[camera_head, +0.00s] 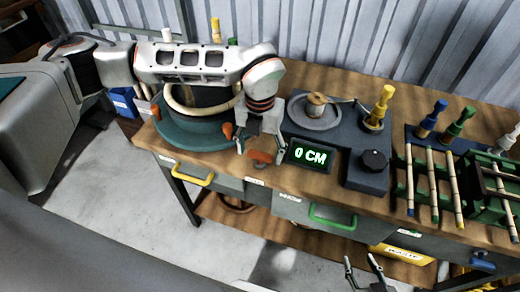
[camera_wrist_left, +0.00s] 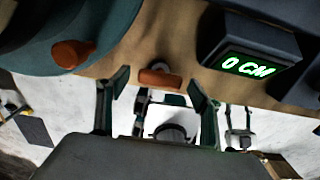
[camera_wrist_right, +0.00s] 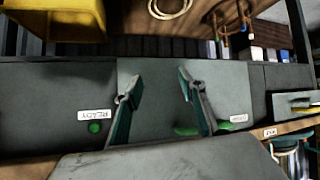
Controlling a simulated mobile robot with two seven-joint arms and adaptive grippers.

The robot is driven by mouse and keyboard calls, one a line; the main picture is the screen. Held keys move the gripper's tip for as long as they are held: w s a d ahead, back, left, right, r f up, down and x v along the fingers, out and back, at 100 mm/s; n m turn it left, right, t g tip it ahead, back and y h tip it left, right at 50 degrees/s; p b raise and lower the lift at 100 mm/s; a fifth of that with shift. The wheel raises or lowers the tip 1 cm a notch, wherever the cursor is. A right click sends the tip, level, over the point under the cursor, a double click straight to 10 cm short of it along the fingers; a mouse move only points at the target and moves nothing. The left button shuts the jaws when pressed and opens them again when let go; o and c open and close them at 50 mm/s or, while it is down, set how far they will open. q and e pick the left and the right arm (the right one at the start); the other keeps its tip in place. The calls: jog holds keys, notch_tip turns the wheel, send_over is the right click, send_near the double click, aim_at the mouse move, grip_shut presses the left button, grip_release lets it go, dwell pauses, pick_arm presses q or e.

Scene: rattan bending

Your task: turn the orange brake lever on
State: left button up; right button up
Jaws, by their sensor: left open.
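An orange lever (camera_head: 260,157) sits at the table's front edge, left of the green "0 CM" display (camera_head: 311,156). My left gripper (camera_head: 262,150) points down over it, open, with one finger on each side. In the left wrist view the orange lever (camera_wrist_left: 160,78) shows between the open fingertips (camera_wrist_left: 158,84); I cannot tell whether they touch it. Another orange knob (camera_wrist_left: 73,53) is on the teal round base, left of the gripper. My right gripper (camera_head: 366,270) is low in front of the drawers, open and empty; its fingers (camera_wrist_right: 156,85) also show in the right wrist view.
The teal base (camera_head: 190,135) with a rattan ring stands under my left arm. A dark device with a spool (camera_head: 316,105) and black knob (camera_head: 374,160) is to the right. Beyond are rattan sticks on a green rack (camera_head: 484,190). Drawers with yellow (camera_head: 193,176) and green (camera_head: 333,218) handles lie below.

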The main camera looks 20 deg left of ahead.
pick_arm(q)
jog(key=c, duration=1.1)
jog(key=shift+m, duration=0.4)
jog(key=m, duration=0.3)
jog(key=shift+m, duration=0.4)
jog(key=m, duration=0.4)
jog(key=shift+p, duration=0.35)
jog(key=m, duration=0.9)
jog(key=shift+p, duration=0.3)
jog(key=shift+m, duration=0.3)
